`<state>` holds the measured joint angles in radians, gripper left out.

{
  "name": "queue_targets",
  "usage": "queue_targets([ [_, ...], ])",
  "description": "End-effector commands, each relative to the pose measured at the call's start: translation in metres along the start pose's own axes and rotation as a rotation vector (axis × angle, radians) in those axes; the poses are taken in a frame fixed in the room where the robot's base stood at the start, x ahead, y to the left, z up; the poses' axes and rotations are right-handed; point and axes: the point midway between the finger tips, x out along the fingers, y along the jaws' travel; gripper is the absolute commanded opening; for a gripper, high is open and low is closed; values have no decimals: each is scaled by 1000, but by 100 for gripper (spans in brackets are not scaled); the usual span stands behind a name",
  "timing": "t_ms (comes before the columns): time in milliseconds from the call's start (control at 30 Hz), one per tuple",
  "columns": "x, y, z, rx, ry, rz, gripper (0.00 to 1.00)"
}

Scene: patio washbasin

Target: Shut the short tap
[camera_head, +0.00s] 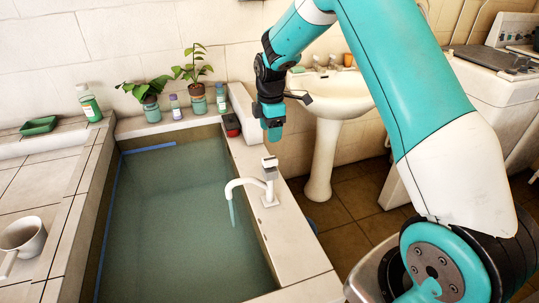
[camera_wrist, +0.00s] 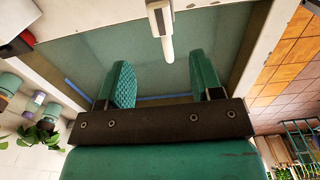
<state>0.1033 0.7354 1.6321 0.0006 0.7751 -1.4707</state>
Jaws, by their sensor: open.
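A white tap (camera_head: 269,172) stands on the right ledge of the water-filled tub, its curved spout reaching left over the water. A bluish stream (camera_head: 232,213) hangs below the spout. The tap has a pale block-like top with a dark patch. My gripper (camera_head: 273,132) points down above the ledge, behind the tap and apart from it. In the wrist view my gripper (camera_wrist: 158,75) has its two teal fingers spread with nothing between them. The white tap (camera_wrist: 160,22) shows at the top, beyond the fingers. I cannot tell which tap is the short one.
A pedestal washbasin (camera_head: 330,95) with small taps (camera_head: 325,64) stands behind my arm. Potted plants (camera_head: 148,100), bottles (camera_head: 88,104) and a red-and-black item (camera_head: 231,125) line the tub's far ledge. The ledge before the tap is clear.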

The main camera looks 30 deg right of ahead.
Motion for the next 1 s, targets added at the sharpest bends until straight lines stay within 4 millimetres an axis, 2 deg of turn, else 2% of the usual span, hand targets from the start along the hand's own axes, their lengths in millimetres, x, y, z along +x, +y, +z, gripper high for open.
queue_targets([
  [300, 69, -1, -2, -3, 0, -3, 60],
  [500, 95, 0, -3, -4, 0, 0, 60],
  [667, 103, 0, -3, -4, 1, 1, 60],
  [900, 104, 0, -3, -4, 1, 1, 60],
  [933, 104, 0, -3, -4, 1, 1, 55],
  [1000, 104, 0, -3, -4, 1, 1, 39],
])
